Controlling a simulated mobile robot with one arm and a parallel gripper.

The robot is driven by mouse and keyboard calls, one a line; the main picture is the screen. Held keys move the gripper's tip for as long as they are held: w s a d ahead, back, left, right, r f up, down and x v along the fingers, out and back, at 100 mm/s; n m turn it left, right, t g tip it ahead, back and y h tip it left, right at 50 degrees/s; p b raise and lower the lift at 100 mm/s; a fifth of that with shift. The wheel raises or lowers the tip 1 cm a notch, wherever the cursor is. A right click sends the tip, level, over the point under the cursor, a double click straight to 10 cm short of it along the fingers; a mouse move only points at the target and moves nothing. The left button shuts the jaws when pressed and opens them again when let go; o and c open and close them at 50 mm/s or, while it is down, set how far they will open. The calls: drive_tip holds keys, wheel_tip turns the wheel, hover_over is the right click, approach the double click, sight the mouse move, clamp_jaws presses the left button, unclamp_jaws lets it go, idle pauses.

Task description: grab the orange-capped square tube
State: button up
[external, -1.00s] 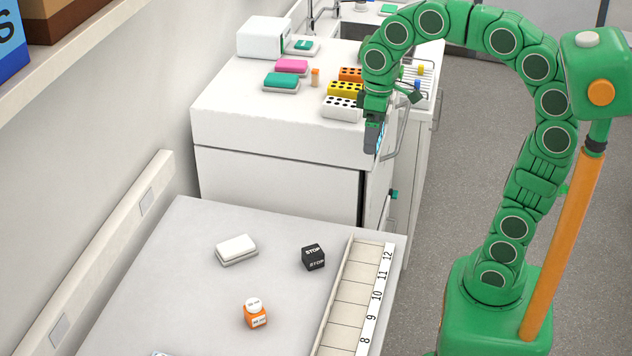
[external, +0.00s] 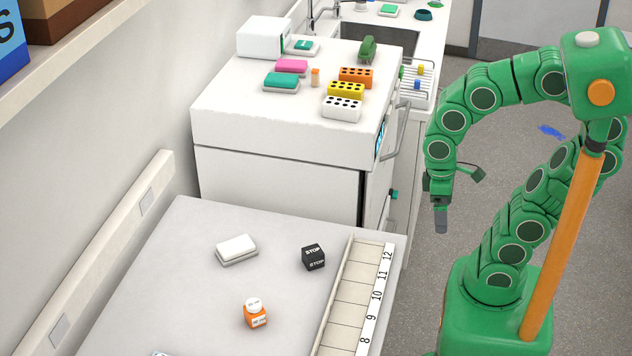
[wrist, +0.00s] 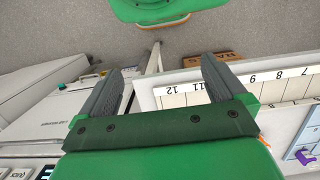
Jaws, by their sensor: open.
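A small upright tube with an orange top (external: 315,77) stands on the white cabinet top in the external view, right of the pink and teal boxes. It is too small to tell whether it is square. An orange block-like bottle with a white top (external: 255,314) stands on the near table. My gripper (external: 441,222) hangs in the air right of the cabinet and the table, well away from both items. In the wrist view my gripper (wrist: 160,82) has its two fingers wide apart with nothing between them. Neither orange item can be made out in the wrist view.
Orange, yellow and white racks (external: 343,108) stand near the cabinet's right edge. The near table bears a white box (external: 236,249), a black STOP cube (external: 313,257) and a numbered tray (external: 350,300). A door handle (external: 395,133) juts from the cabinet.

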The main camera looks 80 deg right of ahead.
drive_tip(key=c, duration=0.8)
